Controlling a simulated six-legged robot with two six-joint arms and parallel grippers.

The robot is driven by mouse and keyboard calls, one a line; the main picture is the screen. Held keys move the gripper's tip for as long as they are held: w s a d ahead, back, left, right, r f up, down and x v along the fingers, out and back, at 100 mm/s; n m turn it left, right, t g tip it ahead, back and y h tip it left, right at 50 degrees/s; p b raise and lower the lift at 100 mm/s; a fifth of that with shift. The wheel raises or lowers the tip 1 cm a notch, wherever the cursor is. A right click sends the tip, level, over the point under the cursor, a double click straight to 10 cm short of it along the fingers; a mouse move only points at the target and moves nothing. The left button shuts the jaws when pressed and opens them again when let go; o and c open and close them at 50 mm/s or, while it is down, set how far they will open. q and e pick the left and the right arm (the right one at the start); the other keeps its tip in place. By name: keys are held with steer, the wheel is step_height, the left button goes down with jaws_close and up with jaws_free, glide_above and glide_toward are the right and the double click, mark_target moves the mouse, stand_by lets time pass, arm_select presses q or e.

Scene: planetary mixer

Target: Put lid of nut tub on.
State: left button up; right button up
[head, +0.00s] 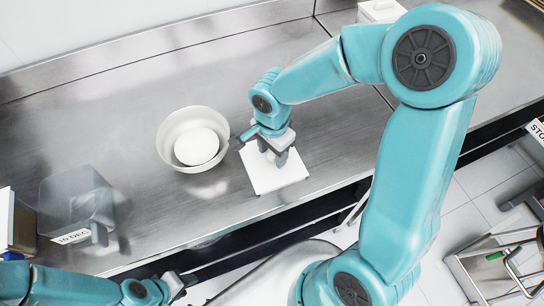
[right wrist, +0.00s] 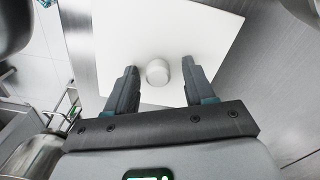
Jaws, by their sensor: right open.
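A white square lid (head: 275,181) lies flat on the steel counter. It also shows in the right wrist view (right wrist: 110,40), with a round white knob (right wrist: 157,72) on top. My right gripper (head: 277,155) is over the lid. In the right wrist view its open fingers (right wrist: 159,72) stand on either side of the knob, with gaps, and hold nothing. A see-through tub (head: 76,203) with a "10 DEC" label stands at the left of the counter; its contents are hard to make out. My left gripper (head: 178,285) is low in the head view, right of the tub, its jaws unclear.
A white bowl (head: 165,145) with a pale round mass (head: 197,146) inside stands between tub and lid. A box-like object (head: 22,225) is beside the tub at the far left. A white box (head: 381,10) stands at the back. The counter's front edge is close to the lid.

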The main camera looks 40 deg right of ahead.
steer(key=shift+s+a+f, duration=0.1)
steer(key=shift+s+f, duration=0.05)
steer(key=shift+s, duration=0.05)
steer(key=shift+w, duration=0.15)
steer(key=c, duration=0.9)
jaws_close()
